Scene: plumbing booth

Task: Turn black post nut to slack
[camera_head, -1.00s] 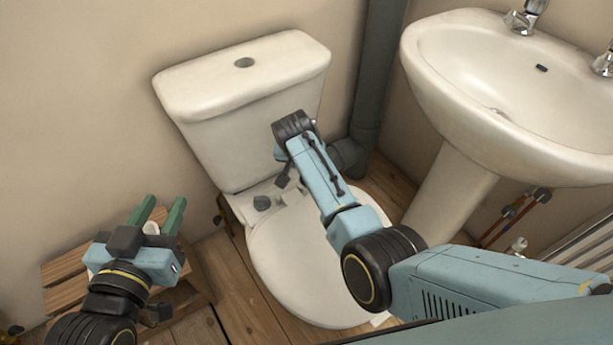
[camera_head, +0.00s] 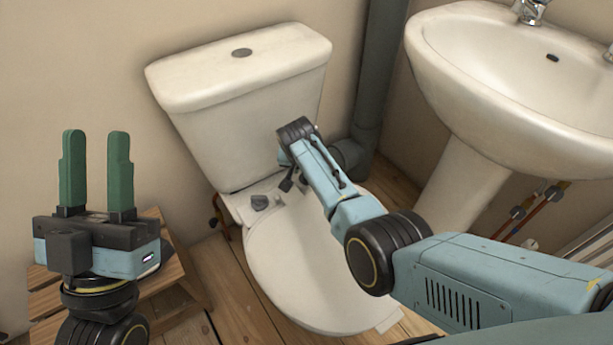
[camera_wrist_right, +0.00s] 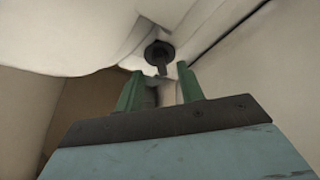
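The black post nut (camera_wrist_right: 159,52) shows in the right wrist view, on a short dark post under the white toilet underside. My right gripper (camera_wrist_right: 159,88) is open, with its two green fingers below the nut, one on each side of the post's line. I cannot tell whether either finger touches anything. In the head view the right arm reaches over the toilet and its fingers are hidden. My left gripper (camera_head: 96,172) is open and empty at the left, fingers pointing up, well away from the toilet (camera_head: 300,255).
The cistern (camera_head: 240,65) stands against the wall, with a grey pipe (camera_head: 378,85) beside it. The sink (camera_head: 510,90) and its pedestal are at the right. A wooden stool (camera_head: 175,285) is behind my left gripper. Bare floor shows left of the bowl.

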